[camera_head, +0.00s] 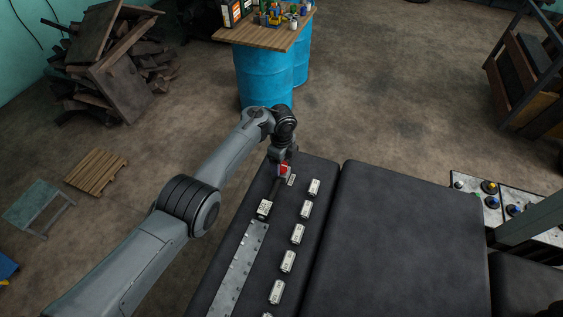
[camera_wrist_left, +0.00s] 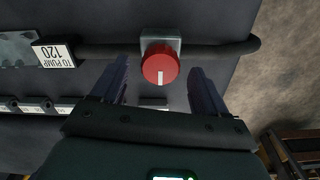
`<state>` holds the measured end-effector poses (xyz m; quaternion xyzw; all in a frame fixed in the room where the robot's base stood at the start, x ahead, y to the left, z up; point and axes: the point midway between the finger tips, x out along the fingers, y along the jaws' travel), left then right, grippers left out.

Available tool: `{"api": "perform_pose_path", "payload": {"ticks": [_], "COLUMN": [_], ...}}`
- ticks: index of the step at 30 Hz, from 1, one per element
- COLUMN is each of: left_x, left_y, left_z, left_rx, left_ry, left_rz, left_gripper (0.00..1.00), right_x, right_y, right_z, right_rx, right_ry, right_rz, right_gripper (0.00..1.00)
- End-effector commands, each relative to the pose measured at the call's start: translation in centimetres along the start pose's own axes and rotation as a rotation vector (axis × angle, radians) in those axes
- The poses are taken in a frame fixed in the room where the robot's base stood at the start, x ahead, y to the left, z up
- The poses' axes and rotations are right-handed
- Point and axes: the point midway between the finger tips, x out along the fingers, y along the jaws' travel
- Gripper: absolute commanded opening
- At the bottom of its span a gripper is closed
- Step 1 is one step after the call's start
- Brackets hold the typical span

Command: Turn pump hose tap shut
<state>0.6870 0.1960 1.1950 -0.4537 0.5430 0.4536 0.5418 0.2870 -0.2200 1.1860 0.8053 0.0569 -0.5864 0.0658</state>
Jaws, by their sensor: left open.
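The pump hose tap is a round red knob (camera_wrist_left: 160,64) with a white mark pointing toward the bottom of the left wrist view. It sits on a grey square block (camera_wrist_left: 161,38) on a dark hose (camera_wrist_left: 105,50). A white tag reading "TO PUMP 120" (camera_wrist_left: 56,54) is at the left of this hose. In the head view the red tap (camera_head: 284,169) is partly hidden under my left gripper (camera_head: 281,164). In the left wrist view my left gripper (camera_wrist_left: 158,72) is open, one finger each side of the knob with gaps showing. My right gripper is not in view.
A blue barrel table (camera_head: 265,75) stands beyond the panel. A wider dark surface (camera_head: 405,235) lies to the right, with a control box (camera_head: 490,200) past it.

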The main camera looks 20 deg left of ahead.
Motion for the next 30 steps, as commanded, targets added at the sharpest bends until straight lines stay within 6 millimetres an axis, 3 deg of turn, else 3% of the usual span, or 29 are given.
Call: {"api": "perform_pose_path", "payload": {"ticks": [16,22,30], "left_x": [-8.6,-9.8,-9.9], "left_y": [-0.1,0.0,0.0], "left_z": [0.0,0.0,0.0], "left_rx": [0.001,-0.001,-0.001], "left_ry": [0.000,0.000,-0.001], "left_rz": [-0.002,0.000,0.000], "left_gripper": [0.74,0.74,0.74], "right_x": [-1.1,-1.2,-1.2], "right_y": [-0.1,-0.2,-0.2], "right_z": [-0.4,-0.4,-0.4], "right_rx": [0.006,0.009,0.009], "right_ry": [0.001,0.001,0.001], "right_rz": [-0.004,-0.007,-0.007], "right_gripper": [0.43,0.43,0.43]}}
